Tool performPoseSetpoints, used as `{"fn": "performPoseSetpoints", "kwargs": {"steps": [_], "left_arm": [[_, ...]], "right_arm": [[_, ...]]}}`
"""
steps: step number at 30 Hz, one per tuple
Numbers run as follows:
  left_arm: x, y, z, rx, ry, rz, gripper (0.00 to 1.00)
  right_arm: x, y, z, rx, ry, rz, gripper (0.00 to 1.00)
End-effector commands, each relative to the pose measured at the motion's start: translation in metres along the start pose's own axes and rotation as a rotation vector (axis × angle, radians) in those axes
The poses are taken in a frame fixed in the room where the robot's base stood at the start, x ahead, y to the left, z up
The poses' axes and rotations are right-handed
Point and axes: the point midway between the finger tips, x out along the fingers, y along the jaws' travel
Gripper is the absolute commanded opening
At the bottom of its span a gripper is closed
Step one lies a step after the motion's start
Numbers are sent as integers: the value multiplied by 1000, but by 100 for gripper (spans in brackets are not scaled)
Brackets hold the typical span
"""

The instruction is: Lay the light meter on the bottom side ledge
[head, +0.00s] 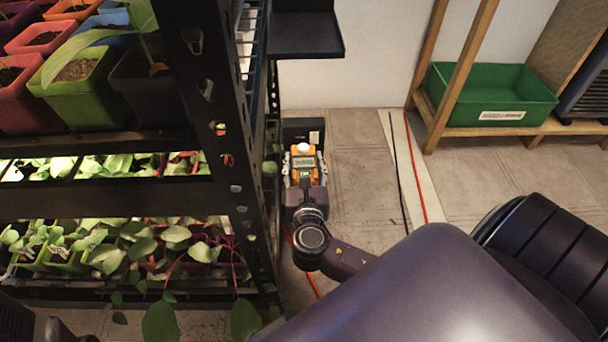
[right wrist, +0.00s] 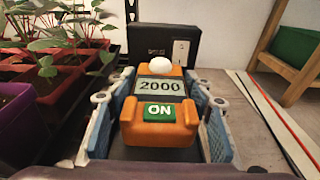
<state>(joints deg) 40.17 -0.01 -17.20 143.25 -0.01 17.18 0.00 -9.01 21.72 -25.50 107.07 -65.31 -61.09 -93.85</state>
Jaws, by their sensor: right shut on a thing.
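The light meter (head: 304,163) is orange with a white dome, a grey display and a green button. In the right wrist view the meter (right wrist: 158,112) reads 2000 and ON. My right gripper (head: 304,168) is shut on it, with one blue-padded finger along each side. The gripper holds it low beside the rack's right side. A black panel (right wrist: 170,42) with a small pale plate stands just beyond the meter; I cannot tell whether it belongs to the bottom side ledge. A higher black side ledge (head: 306,36) juts from the rack and looks empty. My left gripper is not in view.
The black rack (head: 215,140) holds potted seedlings on several levels, close to the left of my right gripper. A green bin (head: 490,97) sits on a wooden shelf at the right. A red cable (head: 415,165) crosses the tiled floor, which is otherwise mostly clear.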

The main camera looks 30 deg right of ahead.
Motion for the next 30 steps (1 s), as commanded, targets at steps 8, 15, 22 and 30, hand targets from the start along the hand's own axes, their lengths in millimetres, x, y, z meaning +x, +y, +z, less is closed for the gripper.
{"fn": "performPoseSetpoints", "kwargs": {"steps": [8,15,22,30], "left_arm": [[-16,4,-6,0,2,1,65],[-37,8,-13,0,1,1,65],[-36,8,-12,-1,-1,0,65],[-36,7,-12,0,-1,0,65]], "right_arm": [[3,0,-19,0,-2,0,16],[7,0,-45,0,-3,0,16],[7,0,-43,0,-3,0,16],[7,0,-47,0,-1,0,58]]}}
